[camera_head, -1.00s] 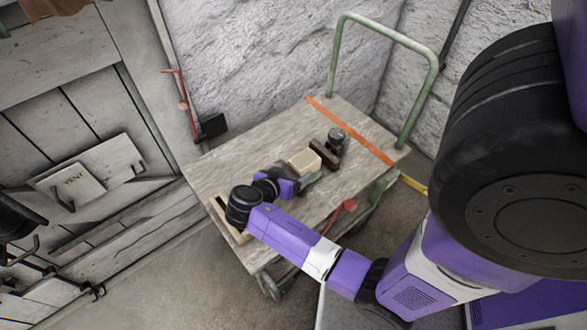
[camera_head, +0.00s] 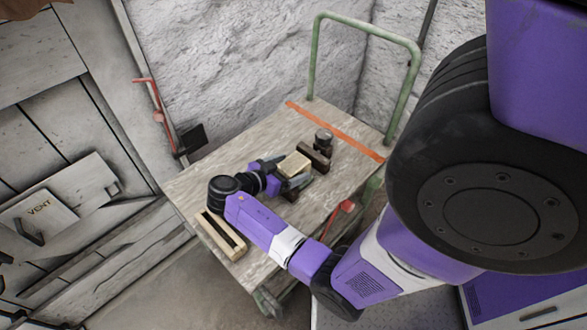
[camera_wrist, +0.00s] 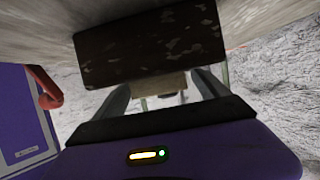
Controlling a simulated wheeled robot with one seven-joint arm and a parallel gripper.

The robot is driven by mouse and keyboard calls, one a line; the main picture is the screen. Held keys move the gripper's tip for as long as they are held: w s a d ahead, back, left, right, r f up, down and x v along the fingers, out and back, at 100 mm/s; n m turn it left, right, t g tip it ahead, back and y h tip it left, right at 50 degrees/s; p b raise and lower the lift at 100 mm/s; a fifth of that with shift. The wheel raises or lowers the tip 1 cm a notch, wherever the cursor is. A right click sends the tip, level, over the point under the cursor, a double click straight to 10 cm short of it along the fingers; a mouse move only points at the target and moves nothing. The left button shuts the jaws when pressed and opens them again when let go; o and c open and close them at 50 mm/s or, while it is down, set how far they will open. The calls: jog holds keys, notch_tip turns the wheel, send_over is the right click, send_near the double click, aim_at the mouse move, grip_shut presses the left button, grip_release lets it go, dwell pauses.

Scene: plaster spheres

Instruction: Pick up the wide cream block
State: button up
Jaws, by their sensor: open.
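The wide cream block (camera_head: 294,165) lies on the cart's wooden top, near its middle. My gripper (camera_head: 297,169) is low over the cart, with its fingers open and pointing at the block from the left. In the wrist view the cream block (camera_wrist: 160,84) shows between and ahead of the two fingers (camera_wrist: 163,80), partly hidden behind a dark block. I cannot tell whether the fingers touch it. Nothing is gripped.
A dark brown bar (camera_head: 314,156) and a grey metal piece (camera_head: 323,141) stand just beyond the block. A dark speckled block (camera_wrist: 150,45) is close to the wrist camera. A slotted wooden box (camera_head: 221,234) sits at the cart's near left corner. A green handle (camera_head: 367,28) rises behind.

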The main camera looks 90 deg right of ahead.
jog(key=shift+x, duration=0.95)
grip_shut()
